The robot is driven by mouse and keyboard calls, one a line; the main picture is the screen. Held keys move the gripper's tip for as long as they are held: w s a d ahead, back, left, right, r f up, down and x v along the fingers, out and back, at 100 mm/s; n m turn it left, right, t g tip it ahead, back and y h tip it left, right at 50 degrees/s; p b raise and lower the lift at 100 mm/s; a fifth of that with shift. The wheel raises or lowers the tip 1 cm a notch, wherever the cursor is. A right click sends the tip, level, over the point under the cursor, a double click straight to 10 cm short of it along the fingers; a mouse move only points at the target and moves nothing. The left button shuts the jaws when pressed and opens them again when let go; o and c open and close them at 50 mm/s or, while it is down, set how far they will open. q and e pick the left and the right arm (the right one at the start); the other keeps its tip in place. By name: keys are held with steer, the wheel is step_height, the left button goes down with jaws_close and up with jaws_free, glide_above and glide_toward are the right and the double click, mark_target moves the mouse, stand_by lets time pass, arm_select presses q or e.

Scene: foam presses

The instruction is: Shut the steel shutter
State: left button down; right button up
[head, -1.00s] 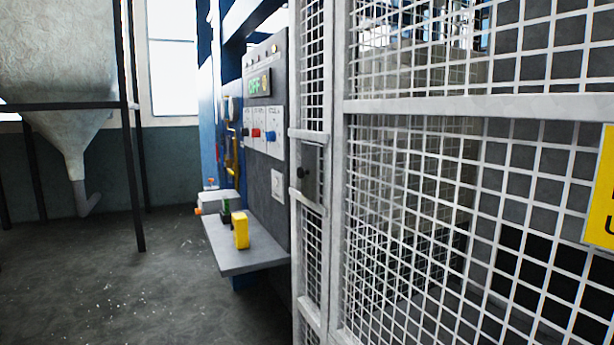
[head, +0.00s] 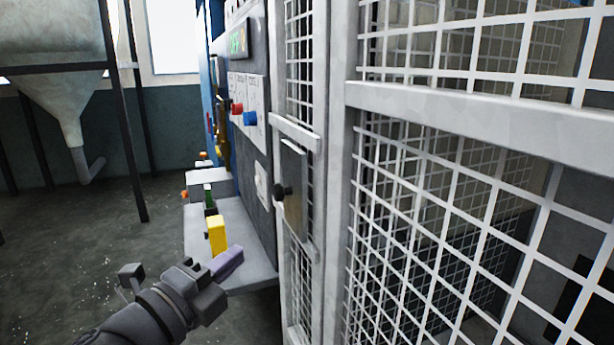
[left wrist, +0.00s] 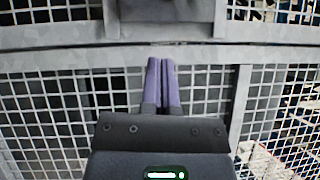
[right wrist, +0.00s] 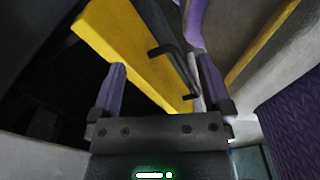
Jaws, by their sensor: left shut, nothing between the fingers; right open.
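A steel plate with a black knob (head: 293,165), which looks like the shutter, is upright on the narrow mesh panel in the head view. I cannot tell how much of an opening it covers. My left gripper (head: 229,263) is left of and below the plate, apart from it. Its purple fingers are shut and empty. The left wrist view shows those fingers (left wrist: 162,86) pointing at white mesh and a grey rail. My right gripper (right wrist: 164,88) is open; it is outside the head view. The right wrist view does not clearly show the shutter.
A grey shelf (head: 252,262) holds a yellow object (head: 217,236) near my left gripper. A control panel (head: 255,120) with red and blue buttons stands above it. White mesh guarding (head: 450,105) fills the right. A yellow panel (right wrist: 130,55) is before my right gripper.

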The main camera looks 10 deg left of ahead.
arm_select(q)
steer(key=r, duration=0.1)
steer(key=p, duration=0.3)
glide_toward(291, 192)
steer(key=d, duration=0.1)
steer(key=w+d, duration=0.1)
steer(key=d, duration=0.1)
steer(key=shift+w+d+m, duration=0.1)
steer(key=shift+d+m, duration=0.1)
steer(key=shift+m, duration=0.1)
steer(key=shift+w+a+r, duration=0.1)
steer(key=shift+w+a, duration=0.2)
steer(key=shift+w, duration=0.25)
steer(key=shift+w+a, duration=0.3)
steer(key=shift+w, duration=0.3)
steer(key=shift+w+a, duration=0.25)
steer(key=shift+w, duration=0.25)
arm_select(e)
steer(key=shift+s+r, duration=0.2)
steer(key=shift+r, duration=0.6)
steer(key=shift+s+r, duration=0.15)
steer(key=shift+r, duration=0.6)
